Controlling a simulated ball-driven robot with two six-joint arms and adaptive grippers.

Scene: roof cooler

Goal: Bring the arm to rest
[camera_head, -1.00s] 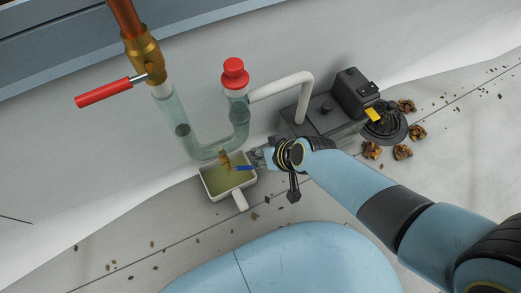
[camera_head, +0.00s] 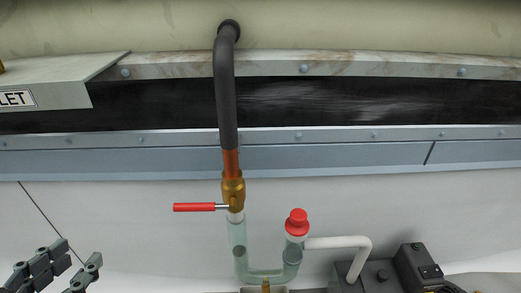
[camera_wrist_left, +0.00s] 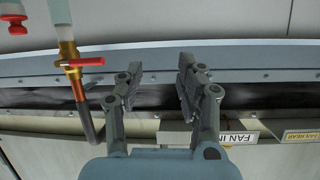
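My left gripper (camera_head: 68,266) shows at the bottom left of the head view, cut off by the frame edge. In the left wrist view its two fingers (camera_wrist_left: 159,78) stand apart with nothing between them, so it is open and empty. It is in the air, left of the pipework and touching nothing that I can see. My right arm and gripper are out of both current views.
A brass valve (camera_head: 233,190) with a red handle (camera_head: 194,207) joins a black hose (camera_head: 226,95) to a clear U-shaped trap (camera_head: 265,277) with a red cap (camera_head: 297,222). A dark pump (camera_head: 417,268) stands at the lower right. A metal ledge (camera_head: 300,158) runs across.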

